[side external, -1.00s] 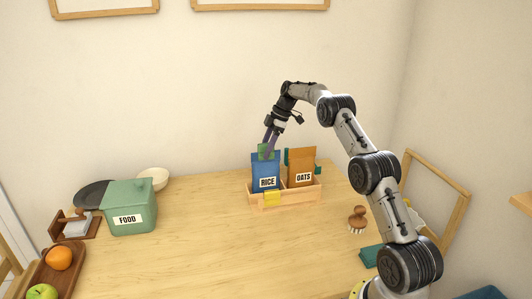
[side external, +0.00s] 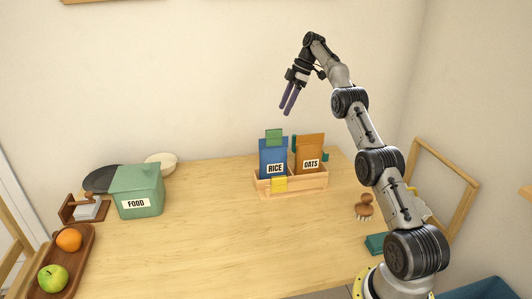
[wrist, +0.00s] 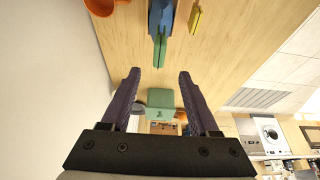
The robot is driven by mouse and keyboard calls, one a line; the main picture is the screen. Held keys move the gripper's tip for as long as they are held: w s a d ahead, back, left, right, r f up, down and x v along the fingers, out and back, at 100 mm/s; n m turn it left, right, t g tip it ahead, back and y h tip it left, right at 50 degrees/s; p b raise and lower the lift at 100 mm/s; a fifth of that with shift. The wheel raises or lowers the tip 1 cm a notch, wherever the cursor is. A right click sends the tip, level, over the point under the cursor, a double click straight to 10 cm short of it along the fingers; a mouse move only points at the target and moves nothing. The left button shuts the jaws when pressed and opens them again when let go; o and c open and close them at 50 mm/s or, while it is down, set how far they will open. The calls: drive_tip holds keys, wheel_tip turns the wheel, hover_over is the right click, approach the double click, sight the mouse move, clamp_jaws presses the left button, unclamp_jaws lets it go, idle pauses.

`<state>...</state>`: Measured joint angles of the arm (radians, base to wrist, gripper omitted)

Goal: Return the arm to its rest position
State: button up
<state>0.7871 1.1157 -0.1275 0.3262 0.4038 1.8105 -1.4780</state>
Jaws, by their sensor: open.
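My gripper (side external: 286,111) is raised above the table, with its two purple fingers pointing down and slightly left. It is empty and stands clear above the blue RICE bag (side external: 273,153). In the wrist view my gripper (wrist: 158,78) shows its fingers spread wide with nothing held between them. The RICE bag stands upright in a wooden holder (side external: 296,187) beside the orange OATS bag (side external: 309,147). A green clip (side external: 274,134) sits at the top of the RICE bag. The blue bag also shows at the top of the wrist view (wrist: 161,15).
A green FOOD box (side external: 134,193), a white bowl (side external: 160,163) and a fruit tray (side external: 78,262) are at the left. A brown brush (side external: 364,205) and teal cloth (side external: 377,243) lie near my base. The middle of the table is clear.

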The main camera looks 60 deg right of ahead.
drive_tip(key=w+a+r+n, duration=0.2)
drive_tip(key=a+r, duration=0.6)
drive_tip(key=r, duration=0.2)
drive_tip(key=s+a+r, duration=0.3)
drive_tip(key=a+r, duration=0.2)
drive_tip(key=a, duration=0.2)
drive_tip(key=s+a+r+t+h, duration=0.1)
drive_tip(key=s+a+r, duration=0.3)
drive_tip(key=a, duration=0.3)
drive_tip(key=s+a+r, duration=0.3)
drive_tip(key=a+r, duration=0.2)
drive_tip(key=a, duration=0.3)
drive_tip(key=s+a+f+m+t+h, duration=0.1)
drive_tip(key=s+a+f+m, duration=0.2)
drive_tip(key=s, duration=0.5)
drive_tip(key=s+a+f, duration=0.3)
drive_tip(key=s+a, duration=0.2)
drive_tip(key=s, duration=0.4)
drive_tip(key=s+f+m, duration=0.3)
drive_tip(key=f+m, duration=0.1)
drive_tip(key=f, duration=0.4)
drive_tip(key=s+f+m+h, duration=0.1)
drive_tip(key=s+f+m, duration=0.3)
drive_tip(key=f, duration=0.4)
drive_tip(key=shift+s+d+f, duration=0.25)
drive_tip(key=shift+s+d, duration=0.05)
drive_tip(key=shift+d, duration=0.1)
